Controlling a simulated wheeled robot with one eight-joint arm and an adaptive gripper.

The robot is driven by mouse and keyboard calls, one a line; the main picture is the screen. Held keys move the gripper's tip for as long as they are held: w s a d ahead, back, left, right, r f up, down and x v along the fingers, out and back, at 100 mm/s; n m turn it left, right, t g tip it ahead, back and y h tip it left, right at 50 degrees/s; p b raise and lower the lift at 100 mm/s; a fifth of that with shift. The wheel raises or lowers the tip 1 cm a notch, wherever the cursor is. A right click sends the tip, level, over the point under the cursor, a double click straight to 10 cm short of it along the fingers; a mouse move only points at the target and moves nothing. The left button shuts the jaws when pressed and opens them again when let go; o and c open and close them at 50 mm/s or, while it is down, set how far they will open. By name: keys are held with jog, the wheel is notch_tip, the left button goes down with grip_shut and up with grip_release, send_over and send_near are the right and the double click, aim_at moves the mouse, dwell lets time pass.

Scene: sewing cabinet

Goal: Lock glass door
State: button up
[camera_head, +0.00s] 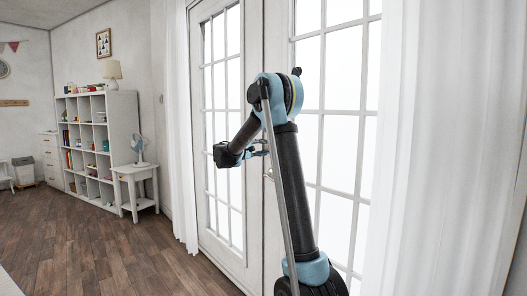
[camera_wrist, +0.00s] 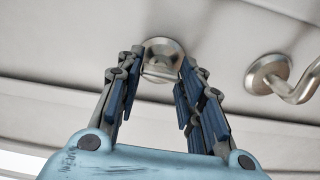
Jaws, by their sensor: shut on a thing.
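The white glass door (camera_head: 247,216) has two leaves with many panes, and fills the middle of the head view. In the wrist view a round metal lock with a thumb-turn (camera_wrist: 163,55) sits on the white door frame. My gripper (camera_wrist: 160,66) faces the door, with its two blue-padded fingers on either side of the thumb-turn, shut on it. In the head view my gripper (camera_head: 262,147) is at the door's middle seam, and the lock is hidden there. A curved metal door handle (camera_wrist: 290,80) is to the right of the lock in the wrist view.
White curtains hang at both sides, the right one (camera_head: 430,150) large and close. A small white side table (camera_head: 138,178) with a fan and a white cube shelf (camera_head: 103,180) stand at the left wall. The wood floor (camera_head: 110,250) at lower left is clear.

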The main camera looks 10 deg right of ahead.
jog(key=shift+a+f, duration=0.1)
jog(key=o, duration=1.1)
jog(key=shift+w, duration=0.15)
jog(key=shift+c, duration=0.2)
jog(key=v, duration=1.2)
jog(key=shift+f, duration=0.1)
